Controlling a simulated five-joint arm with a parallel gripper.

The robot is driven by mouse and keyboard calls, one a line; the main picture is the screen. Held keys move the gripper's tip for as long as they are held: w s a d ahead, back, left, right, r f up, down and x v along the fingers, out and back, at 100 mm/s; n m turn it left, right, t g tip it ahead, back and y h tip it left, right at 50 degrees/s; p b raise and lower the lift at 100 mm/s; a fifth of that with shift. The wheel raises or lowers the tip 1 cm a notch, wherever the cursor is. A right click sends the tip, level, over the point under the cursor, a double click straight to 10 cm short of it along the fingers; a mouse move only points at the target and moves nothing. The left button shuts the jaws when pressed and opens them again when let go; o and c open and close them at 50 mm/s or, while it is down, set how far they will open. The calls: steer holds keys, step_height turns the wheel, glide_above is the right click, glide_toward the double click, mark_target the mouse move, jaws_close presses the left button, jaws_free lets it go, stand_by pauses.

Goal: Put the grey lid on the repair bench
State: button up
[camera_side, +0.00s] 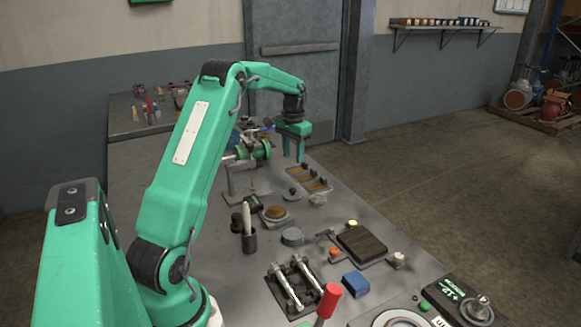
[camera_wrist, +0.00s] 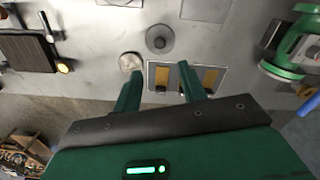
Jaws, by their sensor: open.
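A flat grey disc with a small knob, which looks like the grey lid (camera_side: 293,195), lies on the grey table in the side view. It also shows in the wrist view (camera_wrist: 160,38), just above the fingertips. My gripper (camera_side: 293,157) is open and empty, pointing down above the table beyond the lid. In the wrist view my gripper (camera_wrist: 160,70) has its fingers apart, in front of a tray with brown compartments (camera_wrist: 210,78). I cannot tell which part of the scene is the repair bench.
A pale round piece (camera_side: 318,198) lies beside the compartment tray (camera_side: 313,181). A green-and-metal fixture (camera_side: 251,152) stands left of my gripper. A dark slatted board (camera_side: 362,245), a blue block (camera_side: 356,283) and a cup with a white tool (camera_side: 249,241) are nearer the camera.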

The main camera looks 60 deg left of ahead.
steer(key=s+d+r+m+t+y, duration=0.1)
steer(key=s+d+r, duration=0.2)
steer(key=d+r, duration=0.5)
steer(key=s+d+r+m+t, duration=0.15)
steer(key=d+r, duration=0.35)
steer(key=d, duration=0.7)
steer(key=s+d+f+m+t+h, duration=0.1)
steer(key=s+d+f+t, duration=0.1)
steer(key=s+d, duration=1.3)
steer(key=shift+s+t, duration=0.55)
steer(key=shift+s, duration=0.55)
